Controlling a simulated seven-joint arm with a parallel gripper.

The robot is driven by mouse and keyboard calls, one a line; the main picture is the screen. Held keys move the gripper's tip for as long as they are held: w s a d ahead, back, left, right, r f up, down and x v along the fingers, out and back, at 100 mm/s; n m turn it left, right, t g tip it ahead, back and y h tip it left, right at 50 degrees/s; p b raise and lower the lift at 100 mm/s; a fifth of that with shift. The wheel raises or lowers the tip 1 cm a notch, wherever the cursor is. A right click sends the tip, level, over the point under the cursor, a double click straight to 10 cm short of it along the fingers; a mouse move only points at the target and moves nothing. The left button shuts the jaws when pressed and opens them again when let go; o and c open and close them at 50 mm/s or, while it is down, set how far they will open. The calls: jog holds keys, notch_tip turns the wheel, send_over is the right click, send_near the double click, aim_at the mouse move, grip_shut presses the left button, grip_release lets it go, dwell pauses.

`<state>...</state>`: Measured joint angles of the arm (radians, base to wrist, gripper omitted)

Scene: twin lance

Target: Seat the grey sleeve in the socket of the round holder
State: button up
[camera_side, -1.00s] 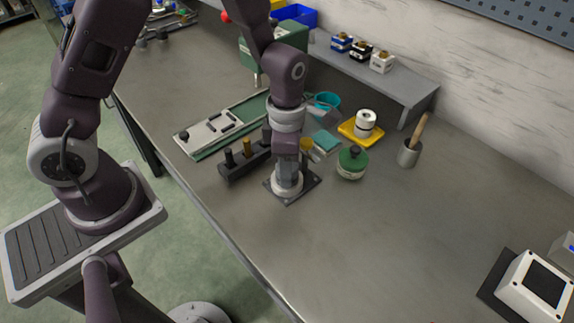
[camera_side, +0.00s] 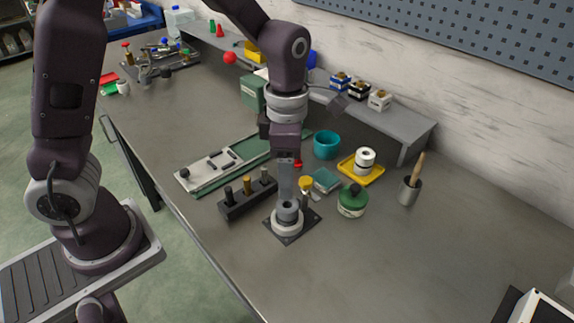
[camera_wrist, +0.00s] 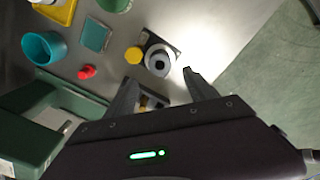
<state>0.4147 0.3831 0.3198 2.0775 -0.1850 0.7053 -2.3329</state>
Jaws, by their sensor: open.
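The round holder (camera_side: 287,229) is a pale ring on a dark square plate on the bench. The grey sleeve (camera_side: 288,208) stands upright in the holder's middle, its rim above the pale ring. How deep it sits cannot be told. In the wrist view the holder (camera_wrist: 149,53) surrounds the sleeve (camera_wrist: 159,64), whose dark bore faces me. My gripper (camera_side: 286,192) is above the sleeve in the side view, fingers pointing down. In the wrist view my gripper (camera_wrist: 160,77) is open, its fingers apart with nothing held between them.
A black rack with pegs (camera_side: 247,197) stands left of the holder. A yellow-topped post (camera_side: 306,184) is close behind it, and a green jar (camera_side: 352,200) stands to the right. A teal cup (camera_side: 326,145) and yellow tray (camera_side: 361,169) are farther back.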

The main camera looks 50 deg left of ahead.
jog(key=s+a+r+m+t+h, duration=0.1)
jog(key=s+r+m, duration=0.3)
jog(key=r+m, duration=0.2)
jog(key=s+a+r+m+t, duration=0.2)
jog(key=s+r+m, duration=0.2)
jog(key=r+m, duration=0.2)
jog(key=s+a+r+m+t+y, duration=0.1)
jog(key=s+a+r+m+t, duration=0.1)
jog(key=s+m, duration=0.7)
jog(key=m, duration=0.6)
jog(key=shift+s+a+t, duration=0.2)
jog(key=shift+t, duration=0.1)
jog(key=shift+c, duration=0.4)
